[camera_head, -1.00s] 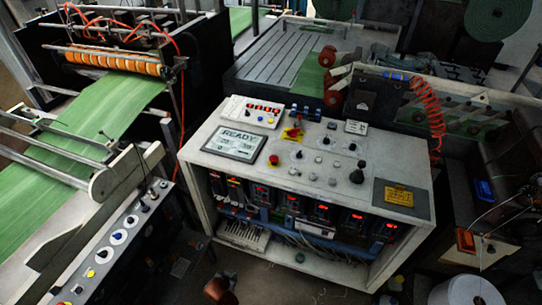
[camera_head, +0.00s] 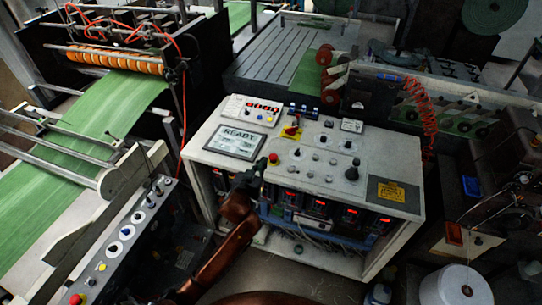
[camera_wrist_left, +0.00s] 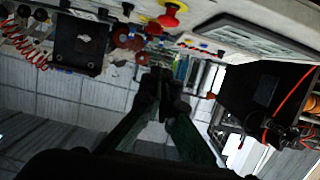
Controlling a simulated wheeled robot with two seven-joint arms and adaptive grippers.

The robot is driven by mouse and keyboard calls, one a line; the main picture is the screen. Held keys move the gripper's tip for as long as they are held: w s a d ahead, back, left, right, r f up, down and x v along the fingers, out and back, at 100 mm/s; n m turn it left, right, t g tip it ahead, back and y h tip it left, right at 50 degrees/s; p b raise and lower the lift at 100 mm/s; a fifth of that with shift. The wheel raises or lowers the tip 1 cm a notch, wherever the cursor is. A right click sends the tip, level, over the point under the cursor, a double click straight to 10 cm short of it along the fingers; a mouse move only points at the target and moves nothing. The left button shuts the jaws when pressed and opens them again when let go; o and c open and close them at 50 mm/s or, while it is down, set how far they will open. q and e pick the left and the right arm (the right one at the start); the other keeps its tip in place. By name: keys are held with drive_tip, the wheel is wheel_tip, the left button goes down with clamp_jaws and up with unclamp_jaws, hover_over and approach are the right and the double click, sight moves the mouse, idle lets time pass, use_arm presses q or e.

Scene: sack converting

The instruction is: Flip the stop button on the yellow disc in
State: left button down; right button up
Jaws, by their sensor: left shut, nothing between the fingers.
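My left gripper (camera_head: 258,171) is shut and empty, just in front of and left of the button in the head view. Its closed fingers also show in the left wrist view (camera_wrist_left: 165,77), apart from the button. My right gripper is not in view.
A red switch on a yellow plate (camera_head: 291,131), a READY screen (camera_head: 236,141), several knobs and a black joystick (camera_head: 352,171) crowd the console top. A second control panel (camera_head: 118,240) stands at left. A white roll (camera_head: 456,288) is at lower right.

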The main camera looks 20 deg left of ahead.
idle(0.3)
use_arm(q)
hover_over(273, 158)
drive_tip(key=v, duration=0.2)
drive_tip(key=f, duration=0.2)
drive_tip(key=shift+w+a+f, duration=0.1)
drive_tip(key=shift+a+f, duration=0.1)
drive_tip(key=shift+f, duration=0.15)
drive_tip(key=f, duration=0.2)
drive_tip(key=shift+w+f, duration=0.3)
drive_tip(key=shift+f+b, duration=0.35)
drive_tip(key=shift+f, duration=0.45)
drive_tip(key=shift+s, duration=0.1)
